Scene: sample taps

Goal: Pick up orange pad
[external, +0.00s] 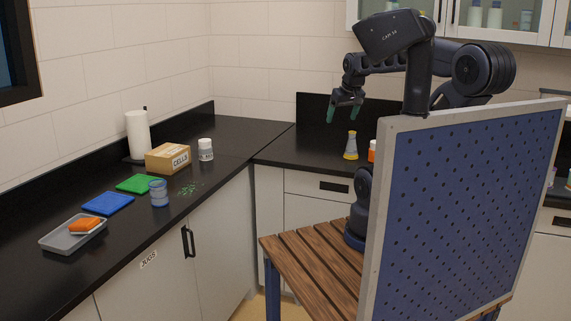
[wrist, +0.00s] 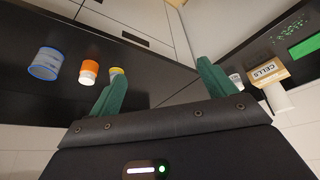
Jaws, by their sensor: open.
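The orange pad (external: 86,226) lies in a shallow grey tray (external: 57,242) at the front left of the black counter in the external view. It seems to have a pale underside. It does not show in the wrist view. My gripper (external: 344,111) is raised above the back counter, far to the right of the pad. Its green fingers are apart and nothing is between them. They also show in the wrist view (wrist: 160,85).
A blue pad (external: 108,203), a green pad (external: 138,183) and a blue-banded jar (external: 159,194) sit beyond the tray. Farther back are a CELLS box (external: 168,158), a paper roll (external: 138,135) and a white bottle (external: 206,149). A yellow flask (external: 351,146) stands below my gripper.

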